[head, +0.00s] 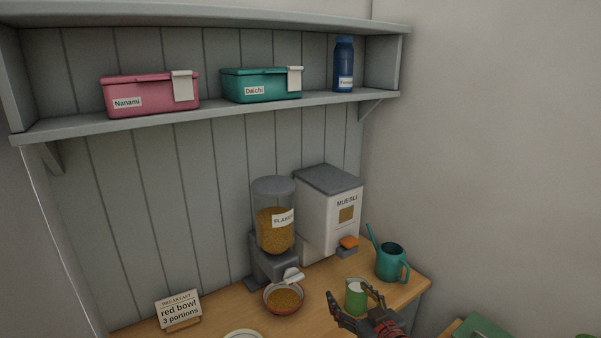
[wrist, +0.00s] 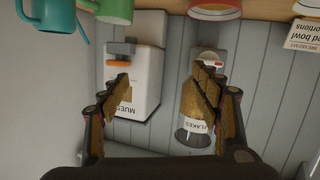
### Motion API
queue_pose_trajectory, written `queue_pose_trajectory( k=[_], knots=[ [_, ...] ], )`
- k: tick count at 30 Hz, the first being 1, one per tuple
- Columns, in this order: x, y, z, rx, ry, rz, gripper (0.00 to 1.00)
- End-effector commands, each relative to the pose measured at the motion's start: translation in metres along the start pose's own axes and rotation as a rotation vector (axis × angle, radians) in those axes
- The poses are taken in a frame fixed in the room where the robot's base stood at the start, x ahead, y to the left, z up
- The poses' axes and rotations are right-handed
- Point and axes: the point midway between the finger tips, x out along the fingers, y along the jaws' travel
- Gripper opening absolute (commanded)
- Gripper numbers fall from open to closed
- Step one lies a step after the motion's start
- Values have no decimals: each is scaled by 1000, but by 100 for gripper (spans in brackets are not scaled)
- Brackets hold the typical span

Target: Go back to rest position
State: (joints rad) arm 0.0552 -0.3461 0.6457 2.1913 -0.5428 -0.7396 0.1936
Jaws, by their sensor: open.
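My gripper (head: 357,314) is at the lower right of the head view, in front of the green mug (head: 355,300), partly overlapping it. In the wrist view, which is upside down, its two fingers (wrist: 160,88) are spread apart with nothing between them. The flakes dispenser (wrist: 196,105) and the white muesli dispenser (wrist: 138,75) show beyond the fingers. The red bowl (head: 284,299) stands under the flakes dispenser's spout and holds flakes; its edge shows in the wrist view (wrist: 215,12).
A teal watering can (head: 391,263) stands at the worktop's right end. A breakfast card (head: 179,309) reads "red bowl 3 portions". A pale dish (head: 243,334) is cut off at the bottom. The shelf above holds a pink box (head: 150,92), a teal box (head: 258,86) and a blue bottle (head: 343,65).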

Motion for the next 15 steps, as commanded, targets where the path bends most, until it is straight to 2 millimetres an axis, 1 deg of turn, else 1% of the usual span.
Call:
queue_pose_trajectory(
  k=[1, 3, 5, 7, 8, 9, 11, 12, 14, 15],
  knots=[
    [-10, 11, -8, -5, -40, 45, 64],
    [-26, 26, -10, 0, -113, 105, 64],
    [-43, 36, -11, 12, -177, 152, 64],
    [-65, 44, -11, 33, -252, 199, 64],
    [-75, 47, -10, 44, -284, 216, 64],
    [-90, 49, -10, 59, -326, 237, 64],
    [-112, 49, -8, 87, -389, 261, 64],
    [-129, 48, -6, 107, -432, 273, 64],
    [-153, 42, -2, 138, -496, 284, 64],
    [-170, 38, 1, 162, -538, 287, 64]
  ],
)
